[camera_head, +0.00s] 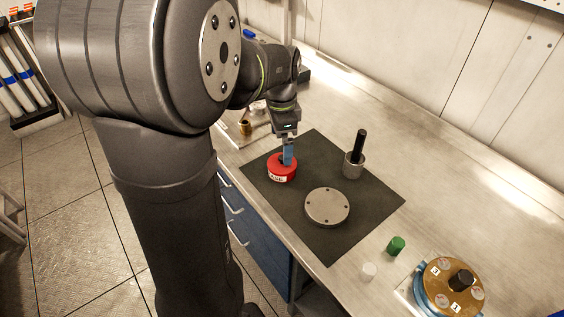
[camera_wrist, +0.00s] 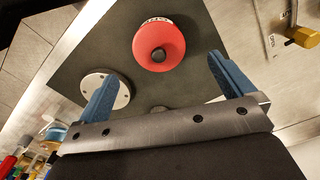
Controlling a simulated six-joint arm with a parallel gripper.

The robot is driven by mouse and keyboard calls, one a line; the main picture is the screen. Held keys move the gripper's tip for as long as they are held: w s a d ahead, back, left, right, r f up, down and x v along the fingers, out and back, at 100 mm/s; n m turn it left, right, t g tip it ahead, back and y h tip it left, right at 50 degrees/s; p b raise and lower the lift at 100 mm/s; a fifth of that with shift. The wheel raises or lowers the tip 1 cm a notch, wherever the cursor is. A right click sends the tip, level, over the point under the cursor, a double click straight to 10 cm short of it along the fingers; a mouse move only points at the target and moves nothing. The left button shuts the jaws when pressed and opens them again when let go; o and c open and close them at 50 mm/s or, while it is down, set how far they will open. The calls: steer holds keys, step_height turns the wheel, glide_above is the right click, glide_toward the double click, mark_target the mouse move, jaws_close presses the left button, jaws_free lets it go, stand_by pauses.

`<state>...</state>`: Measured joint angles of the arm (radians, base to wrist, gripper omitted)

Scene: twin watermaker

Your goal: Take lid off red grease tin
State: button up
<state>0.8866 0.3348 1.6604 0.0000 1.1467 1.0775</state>
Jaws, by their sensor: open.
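The red grease tin (camera_head: 281,172) stands upright on the dark mat (camera_head: 323,243), with a white label on its side. The tin lies ahead of the fingertips there. I cannot tell the exact gap between fingers and knob.
A grey metal disc (camera_head: 327,207) lies on the mat near the tin. A metal cup with a black handle (camera_head: 355,163) stands at the mat's far side. A green cap (camera_head: 396,245), a white cap (camera_head: 369,271) and a blue-and-brass housing (camera_head: 443,277) are at the lower right.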

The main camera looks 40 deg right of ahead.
step_height(320, 180, down, 6)
steer(key=shift+s+r, duration=0.15)
stand_by(0.3)
steer(key=c, duration=1.3)
